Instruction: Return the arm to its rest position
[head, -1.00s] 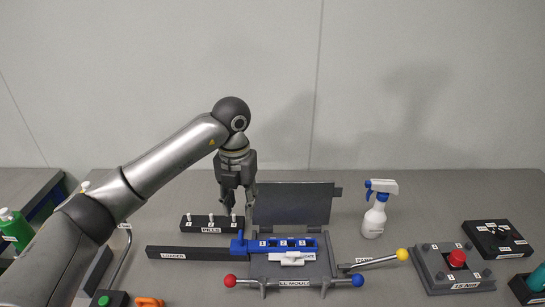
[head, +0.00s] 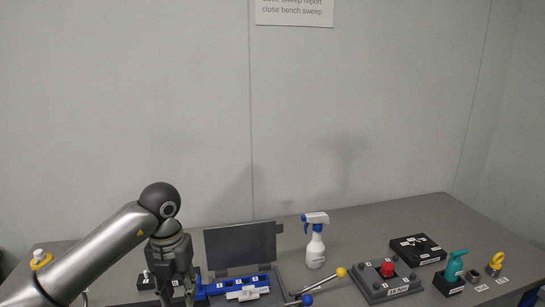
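My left arm comes in from the left, and its gripper (head: 176,298) points down at the bottom edge of the picture. Its two fingers look apart with nothing visible between them; the tips are near the picture edge. The gripper stands in front of the dark pill block (head: 147,281) and hides most of it. Just right of it is the blue slotted strip (head: 240,284) with a white piece (head: 246,293), below a raised dark lid (head: 241,247). My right gripper does not show.
A white spray bottle (head: 315,245) with a blue nozzle stands right of the lid. The rear bench strip is mostly clear.

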